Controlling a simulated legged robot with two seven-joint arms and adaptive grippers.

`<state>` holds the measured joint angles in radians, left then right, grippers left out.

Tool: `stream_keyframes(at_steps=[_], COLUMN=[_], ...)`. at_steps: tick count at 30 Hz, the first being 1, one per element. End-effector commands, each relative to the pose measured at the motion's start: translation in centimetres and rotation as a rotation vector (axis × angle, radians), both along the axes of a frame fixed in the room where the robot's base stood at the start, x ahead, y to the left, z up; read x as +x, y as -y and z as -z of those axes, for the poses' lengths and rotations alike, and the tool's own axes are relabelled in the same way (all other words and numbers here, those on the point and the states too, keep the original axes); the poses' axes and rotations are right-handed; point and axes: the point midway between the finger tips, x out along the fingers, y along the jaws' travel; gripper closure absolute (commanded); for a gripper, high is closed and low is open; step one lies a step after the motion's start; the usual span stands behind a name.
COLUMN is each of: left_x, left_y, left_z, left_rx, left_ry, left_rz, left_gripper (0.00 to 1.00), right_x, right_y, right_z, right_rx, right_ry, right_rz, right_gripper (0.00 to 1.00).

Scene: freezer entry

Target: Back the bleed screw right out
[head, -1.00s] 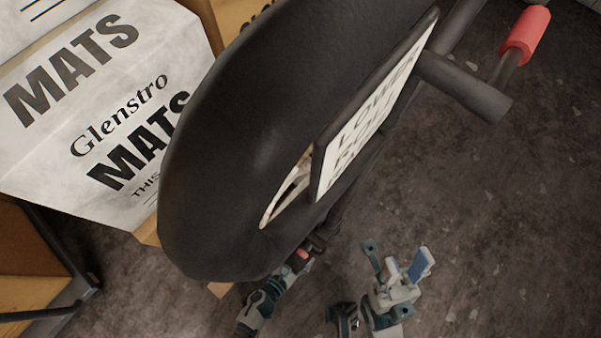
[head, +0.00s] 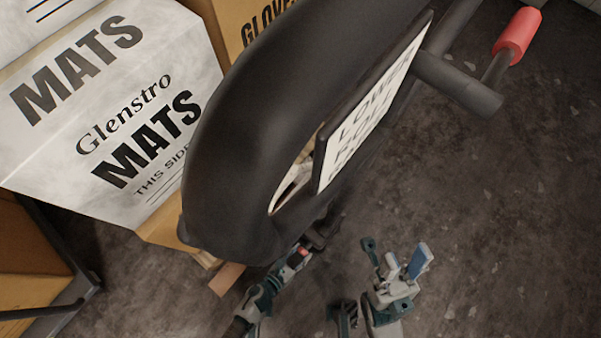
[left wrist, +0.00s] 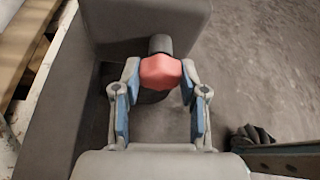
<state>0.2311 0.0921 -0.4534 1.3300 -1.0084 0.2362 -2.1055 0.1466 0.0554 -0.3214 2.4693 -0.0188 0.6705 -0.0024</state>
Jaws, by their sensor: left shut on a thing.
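The bleed screw's red faceted head (left wrist: 160,72) sits in front of a dark round stub (left wrist: 160,44) on a dark grey block, seen in the left wrist view. My left gripper (left wrist: 160,82) is shut on the red head, one fingertip on each side. In the head view my left gripper (head: 298,258) is low in the middle, below the thick black curved handle, with a bit of red between its fingers. Whether the screw's thread is still engaged is hidden. My right gripper (head: 404,262) stands to the right, fingers apart and empty, clear of the screw.
The black curved handle (head: 235,150) and its sign panel (head: 365,115) overhang my left gripper. A bar with a red grip (head: 518,35) is at upper right. Cartons marked MATS (head: 110,110) stand at left. Open dark floor (head: 500,220) lies at right.

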Motion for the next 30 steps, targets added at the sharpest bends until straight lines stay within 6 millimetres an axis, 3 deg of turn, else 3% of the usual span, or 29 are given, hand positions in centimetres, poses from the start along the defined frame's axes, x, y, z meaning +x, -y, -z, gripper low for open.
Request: stream_keyframes(at_steps=[14, 30], left_x=[0.1, 0.2], left_y=[-0.3, -0.4], left_z=[0.3, 0.3], left_rx=[-0.269, -0.372], left_ry=[-0.201, -0.276], left_rz=[-0.002, -0.005], left_gripper=[0.93, 0.93], right_x=[0.4, 0.2], right_y=[-0.1, -0.1], right_z=[1.3, 0.1], right_rx=[-0.01, -0.004], right_ry=[-0.04, 0.003], right_rz=[-0.001, 0.001], right_gripper=[0.6, 0.6])
